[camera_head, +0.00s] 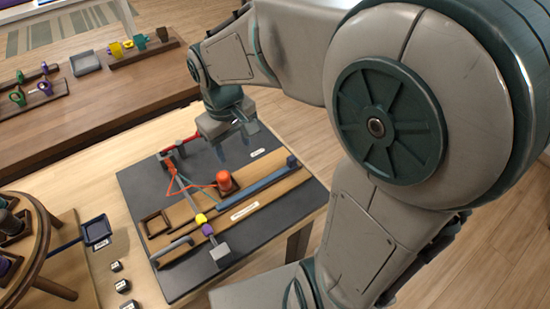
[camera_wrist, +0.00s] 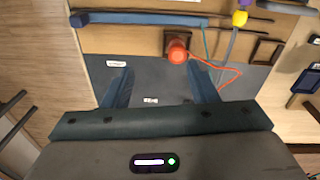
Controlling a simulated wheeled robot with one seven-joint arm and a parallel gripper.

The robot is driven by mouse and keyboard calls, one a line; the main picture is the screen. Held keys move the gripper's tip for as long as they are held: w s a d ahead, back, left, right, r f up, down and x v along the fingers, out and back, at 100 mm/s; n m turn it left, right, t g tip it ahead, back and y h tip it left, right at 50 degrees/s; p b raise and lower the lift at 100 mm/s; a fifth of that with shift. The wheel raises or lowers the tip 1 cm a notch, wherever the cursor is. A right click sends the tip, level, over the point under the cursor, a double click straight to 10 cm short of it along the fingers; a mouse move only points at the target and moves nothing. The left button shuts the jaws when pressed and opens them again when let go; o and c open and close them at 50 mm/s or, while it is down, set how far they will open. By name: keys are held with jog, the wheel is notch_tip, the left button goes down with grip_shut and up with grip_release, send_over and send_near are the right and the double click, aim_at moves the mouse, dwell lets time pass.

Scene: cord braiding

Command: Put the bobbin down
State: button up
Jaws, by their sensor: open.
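The orange bobbin (camera_head: 225,182) stands on the wooden board (camera_head: 268,196) in the middle of the dark mat. In the wrist view the bobbin (camera_wrist: 178,52) shows beyond my fingertips, with its orange cord trailing off to the right. My gripper (camera_head: 234,147) is open and empty, behind the bobbin and apart from it. In the wrist view my gripper (camera_wrist: 161,84) has its two fingers spread wide, with only dark mat and a small white label between them. The bobbin's underside is hidden.
A blue bar (camera_head: 255,187) lies along the board. Yellow and purple pieces (camera_head: 204,223) sit near its front. An empty square wooden frame (camera_head: 156,223) is at the board's left. A small dark tray (camera_head: 97,231) and a round wooden stand (camera_head: 40,240) are farther left.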

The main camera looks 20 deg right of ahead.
jog(key=s+d+r+m+t, duration=0.1)
jog(key=s+d+m+t, duration=0.1)
jog(key=s+d+m, duration=0.3)
jog(key=s+d, duration=0.3)
jog(key=s, duration=0.1)
jog(key=shift+s+d+r, duration=0.15)
jog(key=shift+s+d, duration=0.05)
jog(key=shift+s, duration=0.15)
